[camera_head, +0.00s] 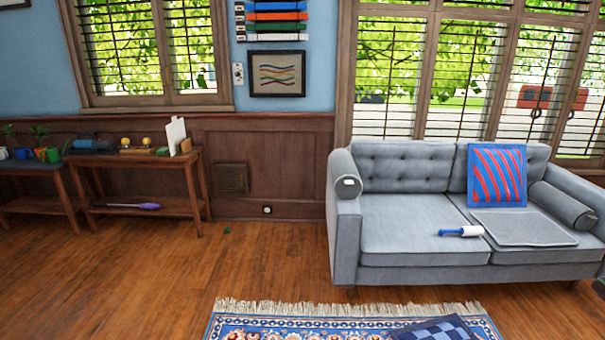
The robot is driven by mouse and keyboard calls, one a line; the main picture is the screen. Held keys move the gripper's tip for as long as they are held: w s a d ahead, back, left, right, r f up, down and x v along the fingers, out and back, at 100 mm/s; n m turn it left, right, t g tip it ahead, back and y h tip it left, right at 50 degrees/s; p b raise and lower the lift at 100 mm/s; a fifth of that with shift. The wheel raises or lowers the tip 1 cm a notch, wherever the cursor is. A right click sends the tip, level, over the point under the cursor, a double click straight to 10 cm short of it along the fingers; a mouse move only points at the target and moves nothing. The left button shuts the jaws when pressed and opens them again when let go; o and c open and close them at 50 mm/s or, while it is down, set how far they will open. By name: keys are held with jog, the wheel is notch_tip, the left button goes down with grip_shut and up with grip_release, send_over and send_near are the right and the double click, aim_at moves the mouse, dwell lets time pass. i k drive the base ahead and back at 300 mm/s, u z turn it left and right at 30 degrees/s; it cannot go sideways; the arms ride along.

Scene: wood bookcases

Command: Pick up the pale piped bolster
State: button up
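Two grey bolsters show on the grey sofa (405,215). One bolster (344,168) lies along the top of the sofa's left arm, with a small white object or patch on its end. The other bolster (562,206) lies on the right of the seat, leaning against the right arm, and dark piping seems to edge its end. I cannot tell from shade which one counts as pale. My gripper is not in view.
A blue cushion with red stripes (497,176), a grey mat (523,229) and a lint roller (462,231) are on the sofa. A patterned rug (290,325) lies in front, with a checked blue item on it. A wooden console table (135,160) stands left. Wood floor between is mostly clear.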

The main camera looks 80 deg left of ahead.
aim_at(346, 180)
jog(key=u, duration=2.9)
jog(key=i, duration=2.1)
jog(key=z, duration=0.5)
jog(key=i, duration=1.15)
jog(key=z, duration=0.45)
